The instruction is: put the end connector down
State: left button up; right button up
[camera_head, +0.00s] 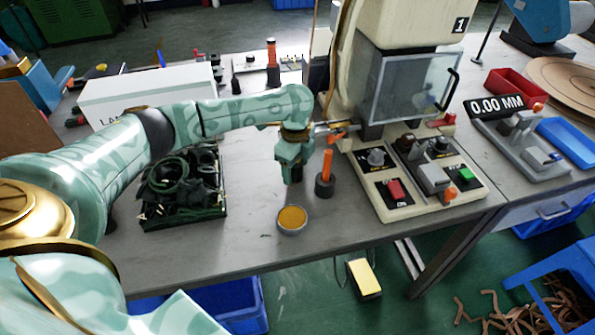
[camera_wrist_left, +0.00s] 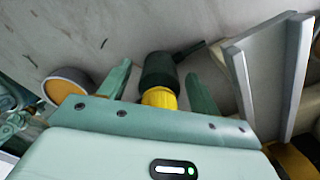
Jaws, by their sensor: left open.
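My left gripper (camera_head: 290,172) points down over the table, just left of a dark base with an upright orange handle. In the left wrist view its two fingers (camera_wrist_left: 158,85) are apart. Between them is a dark cylindrical piece with a yellow collar (camera_wrist_left: 158,97), apparently the end connector, with a thin dark part running off to the upper right. Gaps show between the piece and both fingers. In the head view the connector cannot be made out at the gripper. My right gripper is not in view.
A round tin with orange contents (camera_head: 292,219) stands in front of my gripper. A black crate of dark parts (camera_head: 183,224) is to its left. The orange-handled item (camera_head: 326,168) and the press with its control base (camera_head: 420,212) are close on its right.

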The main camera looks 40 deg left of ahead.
pick_arm(q)
jog(key=shift+r, duration=0.1)
jog(key=c, duration=1.2)
jog(key=shift+o, duration=0.2)
